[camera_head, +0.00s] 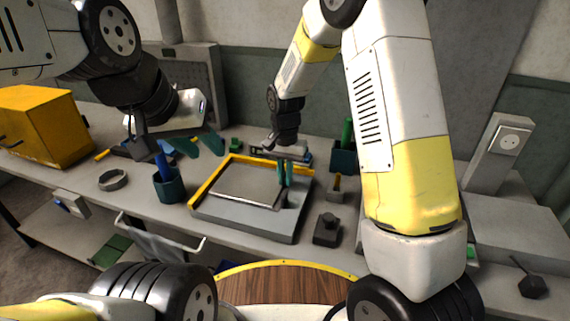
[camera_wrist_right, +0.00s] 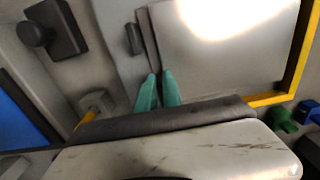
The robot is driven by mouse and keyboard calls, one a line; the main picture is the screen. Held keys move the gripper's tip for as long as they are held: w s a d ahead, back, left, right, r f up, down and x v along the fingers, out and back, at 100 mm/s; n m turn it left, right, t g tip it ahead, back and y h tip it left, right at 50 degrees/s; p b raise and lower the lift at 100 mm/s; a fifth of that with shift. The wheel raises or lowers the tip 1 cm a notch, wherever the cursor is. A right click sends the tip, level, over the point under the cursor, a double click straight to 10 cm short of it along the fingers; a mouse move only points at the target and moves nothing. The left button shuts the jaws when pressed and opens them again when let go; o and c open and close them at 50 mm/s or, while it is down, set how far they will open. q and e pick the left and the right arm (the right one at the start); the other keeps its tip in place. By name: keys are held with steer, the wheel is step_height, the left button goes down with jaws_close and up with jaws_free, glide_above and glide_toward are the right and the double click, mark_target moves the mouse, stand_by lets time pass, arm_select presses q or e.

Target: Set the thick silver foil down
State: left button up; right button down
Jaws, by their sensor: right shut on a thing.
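The thick silver foil (camera_head: 246,186) is a flat, shiny grey sheet over the grey block (camera_head: 240,221) with yellow edge strips. My right gripper (camera_head: 285,184) is shut on the foil's right edge. In the right wrist view its teal fingertips (camera_wrist_right: 157,92) are close together at the dark-rimmed edge of the foil (camera_wrist_right: 215,60). The sheet looks about level inside the yellow strips; whether it touches the block everywhere, I cannot tell. My left gripper (camera_head: 200,146) is raised to the left of the block, its teal fingers apart and empty.
A teal cup with a blue handle (camera_head: 168,186) stands left of the block, near a grey ring (camera_head: 113,180). A black knobbed die (camera_head: 327,229) lies right of the block. A yellow box (camera_head: 42,126) is at far left. A dark teal holder (camera_head: 344,158) stands behind right.

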steer(key=shift+f, duration=0.1)
steer(key=c, duration=1.5)
jaws_free()
steer(key=s+d+r, duration=0.1)
steer(key=d+r, duration=0.1)
steer(key=r, duration=0.6)
steer(key=s+d+r, duration=0.2)
steer(key=r, duration=0.7)
steer(key=s+d+r+n+t, duration=0.1)
steer(key=s+d+r+t, duration=0.1)
steer(key=s, duration=0.4)
steer(key=s+d+r+n+t+y, duration=0.1)
steer(key=s+d+r+t, duration=0.1)
steer(key=s+d, duration=0.2)
steer(key=s+d+r+n+t+y, duration=0.1)
steer(key=s+d+r+n+t, duration=0.1)
steer(key=s, duration=0.6)
steer(key=shift+d+r, duration=0.55)
steer(key=shift+d, duration=0.3)
